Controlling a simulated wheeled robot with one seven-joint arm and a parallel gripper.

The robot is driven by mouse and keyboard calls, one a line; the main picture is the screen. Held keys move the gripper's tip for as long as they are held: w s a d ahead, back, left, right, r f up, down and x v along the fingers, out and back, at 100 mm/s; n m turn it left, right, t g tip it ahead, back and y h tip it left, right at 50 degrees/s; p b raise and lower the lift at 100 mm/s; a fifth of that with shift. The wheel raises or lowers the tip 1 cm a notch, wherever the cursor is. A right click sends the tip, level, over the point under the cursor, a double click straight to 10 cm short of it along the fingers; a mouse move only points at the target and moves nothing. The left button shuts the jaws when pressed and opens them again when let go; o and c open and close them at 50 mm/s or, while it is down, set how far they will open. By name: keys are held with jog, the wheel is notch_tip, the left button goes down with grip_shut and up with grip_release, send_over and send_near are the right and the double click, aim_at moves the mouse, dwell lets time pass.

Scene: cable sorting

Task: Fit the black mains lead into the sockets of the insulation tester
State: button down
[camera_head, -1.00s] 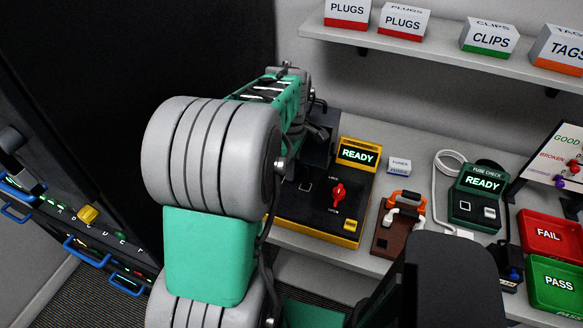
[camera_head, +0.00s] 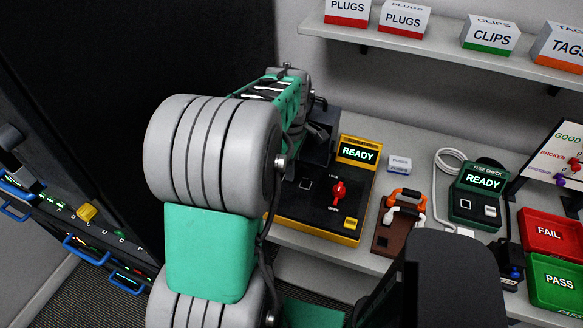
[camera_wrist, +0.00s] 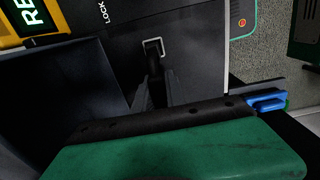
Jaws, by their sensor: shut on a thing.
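The insulation tester (camera_head: 330,223) is a yellow and black unit on the bench, with a lit READY screen and a red rotary knob. It also shows in the wrist view (camera_wrist: 110,60). A pale-framed square socket (camera_wrist: 153,43) is on its black face. My gripper (camera_wrist: 155,100) is shut on a black plug end of the mains lead (camera_wrist: 154,66), whose tip overlaps the socket's frame. I cannot tell whether it is inserted. In the head view my arm hides the fingertips and the held plug.
A brown board (camera_head: 387,238) with orange and white leads lies right of the tester, with a small fuse box (camera_head: 399,164) behind. Further right are a green fuse checker (camera_head: 476,205), a red FAIL tray (camera_head: 548,250) and a green PASS tray (camera_head: 553,299). A shelf (camera_head: 440,54) overhangs behind.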

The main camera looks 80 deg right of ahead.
jog(key=c, duration=1.3)
grip_release()
jog(key=shift+o, duration=0.6)
jog(key=o, duration=0.5)
jog(key=shift+c, duration=0.2)
jog(key=shift+r+p, duration=2.95)
jog(key=shift+r, duration=1.15)
jog(key=shift+f, duration=0.1)
